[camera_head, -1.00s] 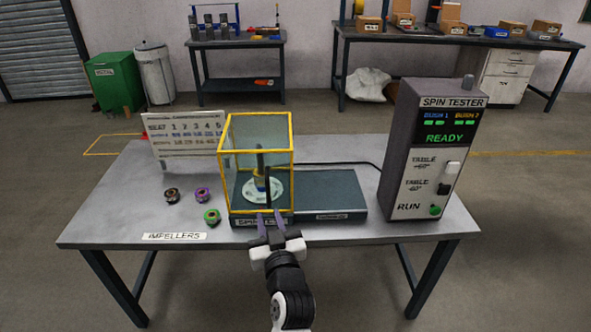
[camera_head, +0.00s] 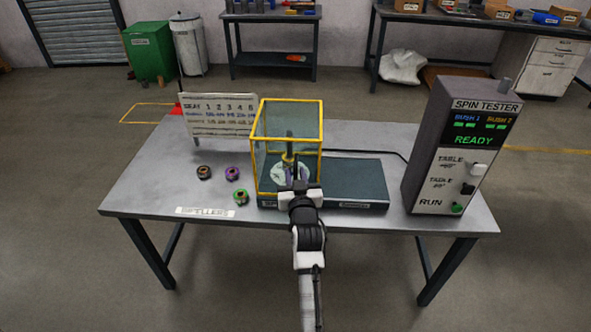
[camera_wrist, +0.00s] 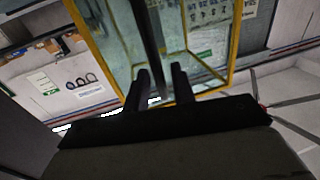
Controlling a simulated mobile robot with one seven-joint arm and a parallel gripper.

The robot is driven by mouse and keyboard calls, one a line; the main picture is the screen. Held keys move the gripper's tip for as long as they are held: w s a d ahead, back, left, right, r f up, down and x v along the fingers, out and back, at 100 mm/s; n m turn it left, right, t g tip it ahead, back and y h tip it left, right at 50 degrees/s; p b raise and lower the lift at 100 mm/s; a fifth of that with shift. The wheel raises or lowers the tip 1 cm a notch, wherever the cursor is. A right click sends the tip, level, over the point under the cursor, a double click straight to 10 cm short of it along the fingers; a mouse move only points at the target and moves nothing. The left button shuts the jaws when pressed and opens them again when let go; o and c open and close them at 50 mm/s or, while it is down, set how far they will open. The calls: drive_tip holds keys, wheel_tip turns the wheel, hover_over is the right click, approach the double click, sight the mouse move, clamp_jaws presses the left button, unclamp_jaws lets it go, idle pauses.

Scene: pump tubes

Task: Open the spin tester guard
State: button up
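The spin tester guard (camera_head: 321,130) is a clear box with a yellow frame. It stands closed over the left part of the dark tester base (camera_head: 352,181). Inside it a white round seat and a post show dimly. My gripper (camera_head: 299,181) is at the guard's front face, level with its lower half. In the wrist view the two dark fingers (camera_wrist: 161,82) are apart, with a dark upright handle bar (camera_wrist: 148,35) running down between them. I cannot tell whether either finger touches the bar. The guard's yellow edge (camera_wrist: 234,40) also shows there.
The control box (camera_head: 455,150) reads READY and stands on the table's right. Several impellers (camera_head: 233,173) lie left of the guard. A sign board (camera_head: 222,130) stands behind them. The base right of the guard is bare.

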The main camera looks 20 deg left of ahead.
drive_tip(key=shift+w+a, duration=0.2)
drive_tip(key=shift+w, duration=0.15)
drive_tip(key=shift+c, duration=0.3)
clamp_jaws()
drive_tip(key=w+d+b, duration=0.3)
drive_tip(key=d+b, duration=0.5)
drive_tip(key=d, duration=0.3)
drive_tip(key=w+d+b, duration=0.3)
drive_tip(key=d+b, duration=0.5)
drive_tip(key=d, duration=0.3)
drive_tip(key=shift+w, duration=0.1)
